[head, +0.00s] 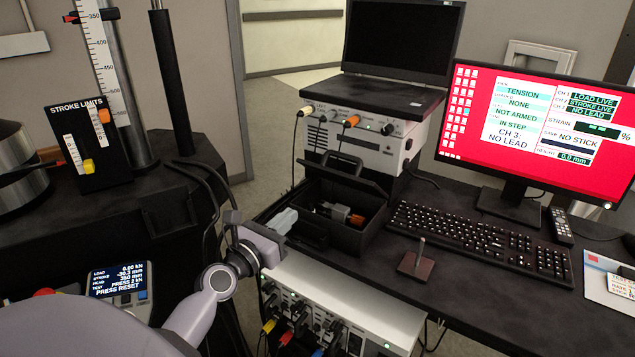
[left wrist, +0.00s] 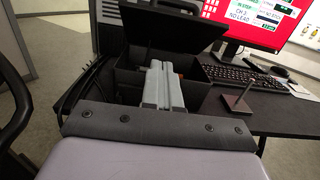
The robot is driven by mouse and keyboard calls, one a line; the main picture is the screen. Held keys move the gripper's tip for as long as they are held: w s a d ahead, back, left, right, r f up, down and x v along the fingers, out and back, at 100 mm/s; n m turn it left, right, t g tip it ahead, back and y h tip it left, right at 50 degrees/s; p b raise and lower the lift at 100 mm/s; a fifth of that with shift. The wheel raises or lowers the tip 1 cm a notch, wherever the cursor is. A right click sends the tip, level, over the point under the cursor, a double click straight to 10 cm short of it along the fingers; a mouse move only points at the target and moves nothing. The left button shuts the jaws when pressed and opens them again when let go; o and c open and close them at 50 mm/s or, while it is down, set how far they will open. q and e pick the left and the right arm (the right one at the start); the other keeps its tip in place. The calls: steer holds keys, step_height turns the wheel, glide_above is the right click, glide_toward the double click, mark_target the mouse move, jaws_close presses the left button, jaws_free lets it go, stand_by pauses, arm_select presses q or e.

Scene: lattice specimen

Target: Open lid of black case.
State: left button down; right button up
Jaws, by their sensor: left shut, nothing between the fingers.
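The black case (head: 357,238) stands on the dark desk in the middle of the head view. Its lid (head: 352,178) is raised at the back, with a handle on its top edge, and the inside is exposed. The raised lid also shows in the left wrist view (left wrist: 172,35). Grey and orange items (head: 340,213) lie in the case. My left gripper (head: 282,222) is at the case's left front side, its grey fingers shut and empty. In the left wrist view the fingers (left wrist: 163,88) overlap the case opening; whether they touch it I cannot tell. My right gripper is out of view.
A white instrument with a laptop (head: 395,85) stands behind the case. A keyboard (head: 480,238), a red monitor screen (head: 540,115) and a small stand (head: 416,262) are to the right. Cables hang near my left arm. A testing machine (head: 90,210) stands at left.

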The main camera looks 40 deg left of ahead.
arm_select(q)
glide_toward(326, 172)
steer(key=w+f, duration=0.3)
steer(key=shift+w+a+r+p, duration=0.15)
steer(key=shift+w+r+p, duration=0.2)
steer(key=shift+w+r, duration=0.4)
steer(key=shift+w+a+r+p, duration=0.15)
steer(key=shift+w+r+p, duration=0.2)
steer(key=shift+w+r, duration=0.4)
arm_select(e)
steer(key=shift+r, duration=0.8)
arm_select(q)
steer(key=shift+w+f, duration=0.1)
steer(key=shift+w, duration=0.15)
